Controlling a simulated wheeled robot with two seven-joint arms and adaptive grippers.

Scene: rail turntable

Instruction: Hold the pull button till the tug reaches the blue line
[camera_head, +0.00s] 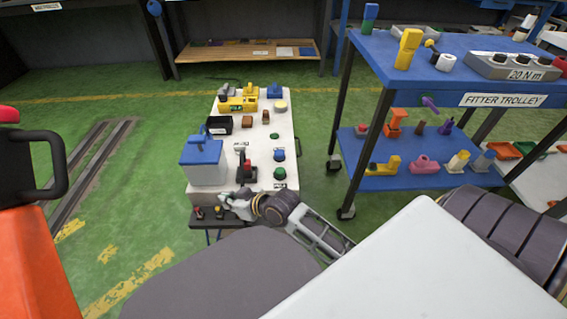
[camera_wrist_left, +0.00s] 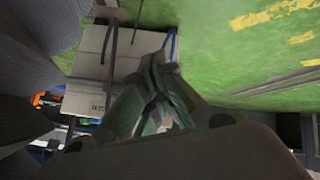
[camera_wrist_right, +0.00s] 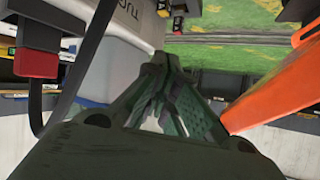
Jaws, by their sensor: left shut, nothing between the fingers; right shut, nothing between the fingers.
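My right gripper (camera_head: 236,202) is at the front edge of the white bench, beside a dark ledge (camera_head: 213,223) with small red- and yellow-topped controls (camera_head: 219,212). Which control is the pull button, I cannot tell. The right wrist view shows this gripper (camera_wrist_right: 165,75) shut and empty, beside a pale panel (camera_wrist_right: 128,28) with partly cut lettering that seems to begin "TU". My left gripper (camera_wrist_left: 158,85) shows only in the left wrist view, shut and empty, over the floor near a pale box. I cannot make out the tug or the blue line; rails (camera_head: 95,165) run along the green floor at left.
The white bench (camera_head: 262,150) holds a blue-lidded box (camera_head: 203,160), a black-and-red lever (camera_head: 246,172), blue and green buttons and a yellow model (camera_head: 240,103). The blue fitter trolley (camera_head: 440,88) stands at right. An orange body with a black handle (camera_head: 45,165) is close at left.

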